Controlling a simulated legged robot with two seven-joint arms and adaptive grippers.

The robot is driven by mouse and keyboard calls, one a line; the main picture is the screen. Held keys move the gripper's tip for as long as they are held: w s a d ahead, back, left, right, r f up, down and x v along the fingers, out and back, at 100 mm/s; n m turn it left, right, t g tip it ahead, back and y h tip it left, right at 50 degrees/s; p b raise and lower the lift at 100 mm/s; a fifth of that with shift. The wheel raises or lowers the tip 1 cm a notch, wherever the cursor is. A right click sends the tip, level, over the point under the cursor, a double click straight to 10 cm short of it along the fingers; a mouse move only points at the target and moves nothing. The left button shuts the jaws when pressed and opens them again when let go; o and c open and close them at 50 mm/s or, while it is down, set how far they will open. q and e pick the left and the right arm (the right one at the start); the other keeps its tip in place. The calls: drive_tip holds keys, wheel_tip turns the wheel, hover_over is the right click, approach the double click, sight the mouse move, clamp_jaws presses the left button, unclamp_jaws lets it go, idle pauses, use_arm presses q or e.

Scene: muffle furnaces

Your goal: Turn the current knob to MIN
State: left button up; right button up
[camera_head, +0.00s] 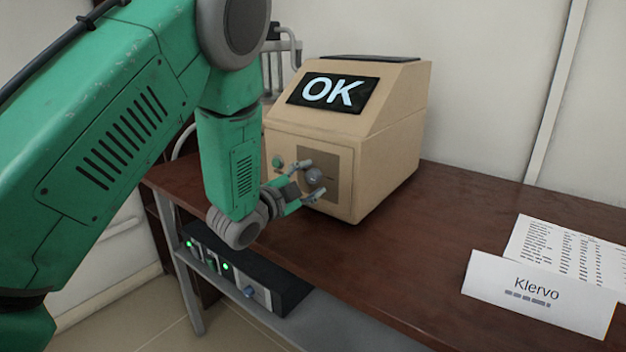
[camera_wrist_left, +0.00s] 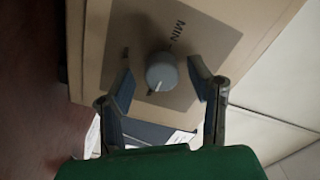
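The current knob (camera_head: 314,177) is a round grey dial on the brown panel of the beige furnace (camera_head: 385,165). In the left wrist view the knob (camera_wrist_left: 162,72) has a pale pointer line, aimed towards the picture bottom and slightly left. The MIN label (camera_wrist_left: 178,30) is printed above it in this view, turned sideways; another mark to its left is too blurred to read. My left gripper (camera_head: 311,181) is open at the panel, with one finger on either side of the knob. A gap shows between the knob and each finger. My right gripper is in neither view.
The furnace screen (camera_head: 333,92) reads OK. A green button (camera_head: 278,162) is left of the panel. A Klervo card (camera_head: 540,292) and a printed sheet (camera_head: 572,248) lie right on the brown table (camera_head: 400,255). A box with green lights (camera_head: 245,280) is below.

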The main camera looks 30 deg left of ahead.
use_arm(q)
drive_tip(key=shift+a+f, duration=0.2)
drive_tip(key=shift+a, duration=0.55)
clamp_jaws()
drive_tip(key=shift+d+r, duration=0.15)
drive_tip(key=shift+d, duration=0.5)
drive_tip(key=shift+a, duration=0.15)
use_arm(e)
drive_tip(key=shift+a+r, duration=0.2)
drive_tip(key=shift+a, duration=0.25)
